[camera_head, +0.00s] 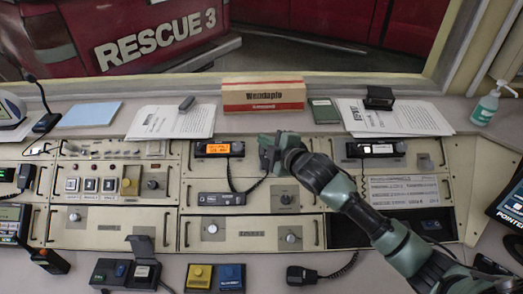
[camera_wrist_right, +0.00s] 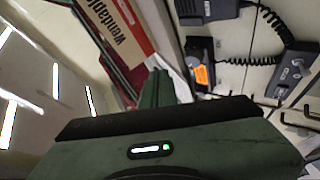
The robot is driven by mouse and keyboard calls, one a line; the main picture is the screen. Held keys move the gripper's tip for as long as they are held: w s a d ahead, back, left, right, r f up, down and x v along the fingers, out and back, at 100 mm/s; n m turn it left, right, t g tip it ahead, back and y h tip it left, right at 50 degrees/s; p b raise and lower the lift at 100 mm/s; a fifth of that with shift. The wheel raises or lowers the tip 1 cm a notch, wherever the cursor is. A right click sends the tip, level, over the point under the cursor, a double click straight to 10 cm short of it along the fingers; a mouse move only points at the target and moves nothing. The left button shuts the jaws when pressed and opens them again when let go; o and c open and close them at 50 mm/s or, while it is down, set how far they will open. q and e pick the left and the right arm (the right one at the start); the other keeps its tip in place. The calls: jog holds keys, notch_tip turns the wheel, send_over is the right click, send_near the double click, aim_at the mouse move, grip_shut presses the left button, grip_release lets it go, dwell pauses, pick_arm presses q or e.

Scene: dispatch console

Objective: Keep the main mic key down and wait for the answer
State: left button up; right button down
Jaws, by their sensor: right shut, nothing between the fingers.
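My right gripper (camera_head: 268,152) is shut and empty, above the console just right of the radio with the orange display (camera_head: 219,149). Its closed fingers (camera_wrist_right: 160,88) show in the right wrist view, with the orange display (camera_wrist_right: 203,76) beyond them. A hand mic (camera_head: 221,198) lies below that radio, with a coiled cord; it also shows in the right wrist view (camera_wrist_right: 296,70). A gooseneck desk mic (camera_head: 46,121) stands at the far left. Another hand mic (camera_head: 301,275) lies at the front edge. I cannot tell which is the main mic. My left gripper is not in view.
A second radio (camera_head: 376,149) is to the right. A yellow key block (camera_head: 199,277) and a blue one (camera_head: 231,277) sit at the front. A sanitizer bottle (camera_head: 488,105) stands at the right.

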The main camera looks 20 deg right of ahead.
jog(key=b, duration=0.5)
send_over(264, 158)
jog(key=s, duration=0.2)
jog(key=f, duration=0.5)
jog(key=shift+s+a, duration=0.2)
jog(key=shift+a, duration=0.1)
jog(key=shift+w+d+f+b, duration=0.2)
jog(key=shift+w+f+b, duration=0.3)
jog(key=shift+w+f, duration=0.3)
jog(key=shift+w+f, duration=0.1)
jog(key=shift+f, duration=0.1)
jog(key=shift+w+d+f, duration=0.1)
jog(key=shift+w+f, duration=0.05)
jog(key=shift+f, duration=0.05)
jog(key=shift+w+f, duration=0.15)
jog(key=shift+f, duration=0.3)
dwell(2.1)
jog(key=shift+r, duration=0.15)
dwell(0.8)
jog(key=shift+s+r+p, duration=0.4)
jog(key=shift+r+p, duration=0.25)
jog(key=shift+p, duration=0.1)
